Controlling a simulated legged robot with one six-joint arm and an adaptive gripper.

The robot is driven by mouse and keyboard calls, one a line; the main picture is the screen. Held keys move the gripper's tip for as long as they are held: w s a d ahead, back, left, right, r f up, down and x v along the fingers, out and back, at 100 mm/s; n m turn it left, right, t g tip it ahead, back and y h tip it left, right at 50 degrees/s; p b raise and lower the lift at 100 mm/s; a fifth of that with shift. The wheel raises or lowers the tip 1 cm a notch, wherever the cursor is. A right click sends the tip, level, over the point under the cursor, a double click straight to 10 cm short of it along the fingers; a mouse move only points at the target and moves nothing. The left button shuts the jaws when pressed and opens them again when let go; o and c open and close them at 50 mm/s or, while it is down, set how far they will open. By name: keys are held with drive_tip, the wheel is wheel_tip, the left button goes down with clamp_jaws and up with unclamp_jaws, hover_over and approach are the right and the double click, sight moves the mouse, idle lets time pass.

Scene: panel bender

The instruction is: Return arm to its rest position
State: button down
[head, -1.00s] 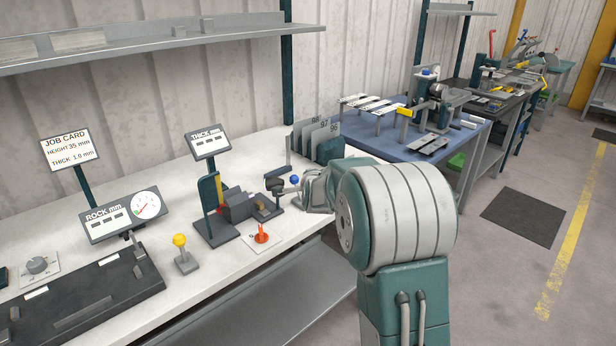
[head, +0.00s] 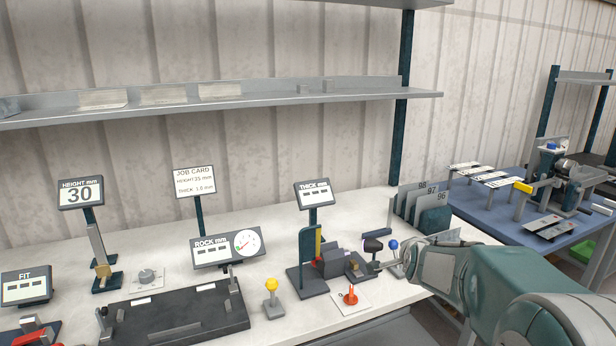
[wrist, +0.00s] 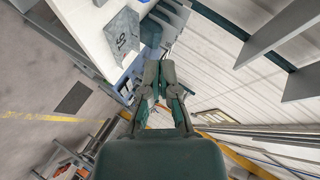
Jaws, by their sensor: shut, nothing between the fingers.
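My arm reaches in from the lower right of the head view, low over the right end of the bench. Its teal wrist is beside the thickness gauge and the plate rack, and the finger area is partly hidden there. In the wrist view my gripper (wrist: 159,76) has its two fingertips together with nothing between them. A grey plate with a number (wrist: 122,38) lies beyond the fingertips, apart from them; part of a grey plate also shows behind my wrist in the head view (head: 450,237).
A shelf (head: 250,100) hangs above. The blue table (head: 500,215) stands at right. The height display (head: 80,193) reads 30.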

drive_tip(key=s+a+r+n+g+y, duration=0.15)
drive_tip(key=s+a+n, duration=0.25)
drive_tip(key=s, duration=0.4)
drive_tip(key=s+a+r+n+g, duration=0.15)
drive_tip(key=s+a+n, duration=0.25)
drive_tip(key=s, duration=0.4)
drive_tip(key=s+a+f+n+g, duration=0.1)
drive_tip(key=s+f+n+g, duration=0.1)
drive_tip(key=s, duration=0.8)
drive_tip(key=s+a+f+n+g, duration=0.1)
drive_tip(key=s+f+n+g, duration=0.1)
drive_tip(key=s+n, duration=0.3)
drive_tip(key=s+y, duration=0.1)
drive_tip(key=s, duration=0.3)
drive_tip(key=shift+s+a, duration=0.25)
drive_tip(key=shift+s, duration=0.1)
